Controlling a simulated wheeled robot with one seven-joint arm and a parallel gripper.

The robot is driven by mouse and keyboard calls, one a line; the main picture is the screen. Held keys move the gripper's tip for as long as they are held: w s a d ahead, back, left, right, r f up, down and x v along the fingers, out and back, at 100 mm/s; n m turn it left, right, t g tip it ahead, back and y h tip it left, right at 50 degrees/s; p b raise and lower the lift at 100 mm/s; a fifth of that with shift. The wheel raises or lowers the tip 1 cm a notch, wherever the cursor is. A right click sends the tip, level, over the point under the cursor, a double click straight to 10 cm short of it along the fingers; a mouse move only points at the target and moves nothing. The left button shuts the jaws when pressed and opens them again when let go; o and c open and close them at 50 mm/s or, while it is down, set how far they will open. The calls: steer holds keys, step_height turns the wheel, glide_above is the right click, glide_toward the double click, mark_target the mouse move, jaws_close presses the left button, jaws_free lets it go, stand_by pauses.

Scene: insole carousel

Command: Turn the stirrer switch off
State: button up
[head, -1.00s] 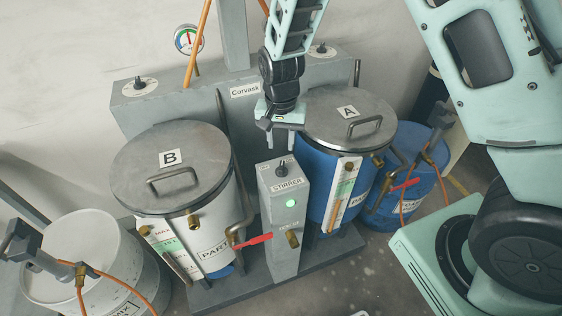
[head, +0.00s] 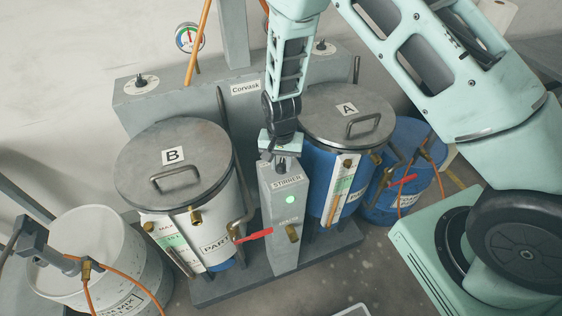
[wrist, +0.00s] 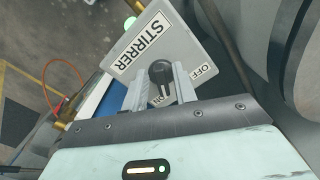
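The stirrer box (head: 285,225) is a grey upright post between drums B and A, with a lit green lamp (head: 290,199) on its front. In the wrist view its top (wrist: 175,38) reads STIRRER, with OFF and a partly hidden ON. The black stirrer switch (wrist: 162,72) is a knob whose narrow grip points toward the ON mark. My gripper (wrist: 162,88) is open, one finger on each side of the switch, with small gaps seeming to show. In the head view my gripper (head: 272,155) is right over the box top and hides the switch.
Lidded drum B (head: 205,148) stands close on the left and blue drum A (head: 330,105) close on the right. A red valve handle (head: 254,235) sticks out beside the box. A grey ledge (head: 165,103) with knobs runs behind.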

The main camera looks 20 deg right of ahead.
jaws_close()
steer(key=shift+n, duration=0.3)
steer(key=shift+d+f+n+b, duration=0.1)
steer(key=shift+n+b, duration=0.9)
steer(key=shift+n, duration=0.2)
steer(key=n+b, duration=0.1)
steer(key=n, duration=0.1)
steer(key=shift+d+n, duration=0.15)
steer(key=shift+n, duration=0.25)
steer(key=n, duration=0.2)
steer(key=n+b, duration=0.1)
steer(key=n, duration=0.1)
steer(key=n+b, duration=0.1)
steer(key=n, duration=0.1)
steer(key=shift+d, duration=0.25)
steer(key=shift+o, duration=1.5)
jaws_free()
